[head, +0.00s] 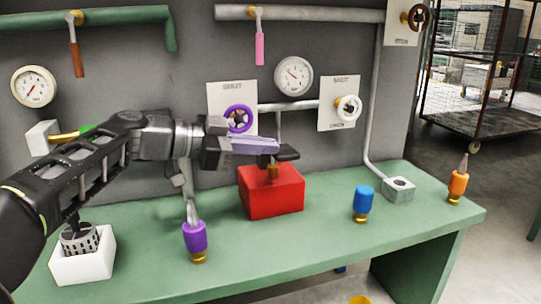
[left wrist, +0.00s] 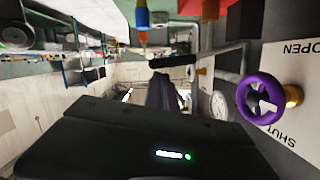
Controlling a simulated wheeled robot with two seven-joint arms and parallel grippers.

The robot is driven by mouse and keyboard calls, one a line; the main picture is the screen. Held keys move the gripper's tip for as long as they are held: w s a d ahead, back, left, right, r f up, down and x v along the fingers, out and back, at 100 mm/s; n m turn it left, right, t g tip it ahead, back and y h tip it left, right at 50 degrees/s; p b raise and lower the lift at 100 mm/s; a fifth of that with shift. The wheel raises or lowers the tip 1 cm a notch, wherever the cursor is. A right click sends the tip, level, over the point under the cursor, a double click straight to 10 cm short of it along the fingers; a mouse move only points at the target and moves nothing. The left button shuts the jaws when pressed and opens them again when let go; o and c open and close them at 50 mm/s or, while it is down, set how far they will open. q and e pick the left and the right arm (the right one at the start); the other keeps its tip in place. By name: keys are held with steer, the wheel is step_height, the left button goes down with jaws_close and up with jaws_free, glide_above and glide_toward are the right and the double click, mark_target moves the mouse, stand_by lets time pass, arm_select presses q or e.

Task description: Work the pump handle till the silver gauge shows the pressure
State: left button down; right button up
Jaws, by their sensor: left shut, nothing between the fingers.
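The pump is a red block (head: 271,192) on the green bench, with a short brass post and a black handle (head: 287,155) on top. The black handle also shows in the left wrist view (left wrist: 172,60). My left gripper (head: 277,147) is shut and empty, its fingertips right at the handle from the left. I cannot tell whether they touch it. The silver-rimmed gauge (head: 293,76) hangs on the grey wall above. Its dial is too small to read. My right gripper is out of view.
A purple valve wheel (head: 238,118) and a white one (head: 348,108) sit on the wall. Purple (head: 195,237), blue (head: 362,201) and orange (head: 458,184) bottle-like items stand on the bench (head: 310,247). A second gauge (head: 34,87) is at far left.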

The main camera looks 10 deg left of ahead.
arm_select(q)
steer(key=v, duration=0.7)
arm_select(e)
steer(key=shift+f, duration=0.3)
arm_select(q)
steer(key=shift+a+r, duration=0.1)
steer(key=shift+r, duration=0.05)
stand_by(0.7)
